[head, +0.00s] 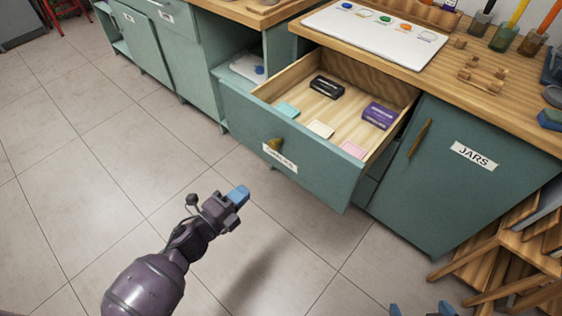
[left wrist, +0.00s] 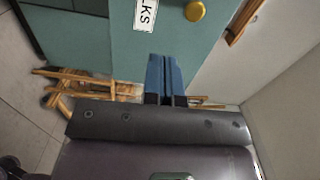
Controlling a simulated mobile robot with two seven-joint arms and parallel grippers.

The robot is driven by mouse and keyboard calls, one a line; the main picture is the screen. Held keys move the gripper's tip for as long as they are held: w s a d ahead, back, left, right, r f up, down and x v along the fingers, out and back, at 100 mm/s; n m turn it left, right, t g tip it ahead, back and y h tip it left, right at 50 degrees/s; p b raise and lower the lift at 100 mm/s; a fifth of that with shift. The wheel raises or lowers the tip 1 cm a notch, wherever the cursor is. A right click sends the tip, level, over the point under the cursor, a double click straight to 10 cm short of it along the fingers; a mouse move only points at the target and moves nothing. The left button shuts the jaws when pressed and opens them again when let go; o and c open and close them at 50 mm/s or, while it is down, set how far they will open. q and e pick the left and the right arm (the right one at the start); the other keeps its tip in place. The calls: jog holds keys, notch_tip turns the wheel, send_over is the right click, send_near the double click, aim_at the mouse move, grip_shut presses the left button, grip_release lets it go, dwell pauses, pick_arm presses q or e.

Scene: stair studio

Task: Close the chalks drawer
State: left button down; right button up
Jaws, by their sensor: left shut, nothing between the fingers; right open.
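The chalks drawer (head: 318,180) stands pulled out from the teal cabinet in the head view, with a brass knob (head: 274,144) and a white label on its front. Inside lie a black block, a purple box and several pastel pieces. In the left wrist view the drawer front (left wrist: 110,35) shows a label ending in "LKS" and the round knob (left wrist: 195,11). My left gripper (head: 240,194) is shut and empty, in front of the drawer and apart from it; its blue fingers (left wrist: 166,75) are together. My right gripper (head: 424,309) is open, only its tips showing at the bottom edge.
The jars door (head: 435,185) is closed, right of the drawer. A wooden rack (head: 515,255) stands at the lower right. The worktop above holds a white palette (head: 370,35) and several jars with brushes. The tiled floor (head: 100,170) at the left is clear.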

pick_arm(q)
jog(key=b, duration=0.2)
send_near(285, 155)
jog(key=shift+m, duration=0.4)
jog(key=x, duration=0.6)
jog(key=shift+w+f, duration=0.1)
jog(key=shift+f, duration=0.15)
jog(key=shift+w+d+r, duration=0.1)
jog(key=shift+w+d, duration=0.35)
jog(key=shift+w, duration=0.1)
jog(key=shift+w, duration=0.1)
